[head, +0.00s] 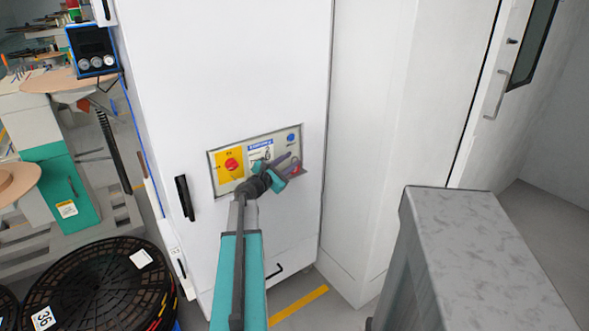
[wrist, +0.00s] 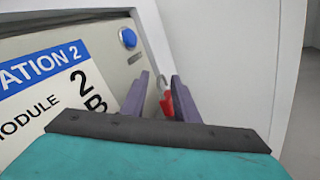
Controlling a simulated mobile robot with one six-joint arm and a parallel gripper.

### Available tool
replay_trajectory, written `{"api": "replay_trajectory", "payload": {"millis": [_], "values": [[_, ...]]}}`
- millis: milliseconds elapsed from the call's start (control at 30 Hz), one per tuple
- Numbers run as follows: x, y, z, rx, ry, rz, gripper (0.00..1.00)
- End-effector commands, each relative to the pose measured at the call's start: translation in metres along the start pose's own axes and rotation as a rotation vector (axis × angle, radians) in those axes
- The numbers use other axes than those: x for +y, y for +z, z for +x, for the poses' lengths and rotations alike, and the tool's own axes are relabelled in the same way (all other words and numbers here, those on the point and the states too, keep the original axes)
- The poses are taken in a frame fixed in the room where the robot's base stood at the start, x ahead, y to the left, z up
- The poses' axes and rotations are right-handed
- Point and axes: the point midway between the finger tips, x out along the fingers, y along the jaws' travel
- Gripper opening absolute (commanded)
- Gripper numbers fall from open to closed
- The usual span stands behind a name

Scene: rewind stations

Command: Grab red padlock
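The red padlock (head: 295,184) hangs at the right end of the control panel (head: 228,186) on the white cabinet, largely hidden by my gripper in the head view. In the wrist view the padlock (wrist: 167,104) shows as a small red shape between the fingers, nearer the right one. My gripper (head: 293,168) is in front of the panel's right part. In the wrist view my gripper (wrist: 160,92) is open, its two purple fingers apart. Whether the padlock lies between the fingertips or beyond them I cannot tell.
The panel has a red rotary switch (head: 231,164) on a yellow plate, a blue button (head: 291,137) and a label (wrist: 50,90). A grey block (head: 490,260) stands at the right. Black reels (head: 95,285) lie at the lower left.

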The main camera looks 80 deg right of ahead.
Motion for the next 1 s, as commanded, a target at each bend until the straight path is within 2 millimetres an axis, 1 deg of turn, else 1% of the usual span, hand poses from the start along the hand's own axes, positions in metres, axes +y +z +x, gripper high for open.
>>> {"api": "replay_trajectory", "payload": {"millis": [300, 467, 833, 1000], "values": [[0.0004, -0.0001, -0.0005, 0.0, 0.0, 0.0, 0.28], [0.0006, -0.0001, -0.0006, 0.0, 0.0, 0.0, 0.01], [0.0011, 0.0002, -0.0008, 0.0, 0.001, 0.0, 0.0], [0.0032, 0.0042, -0.0009, 0.0, 0.001, 0.002, 0.0]]}}
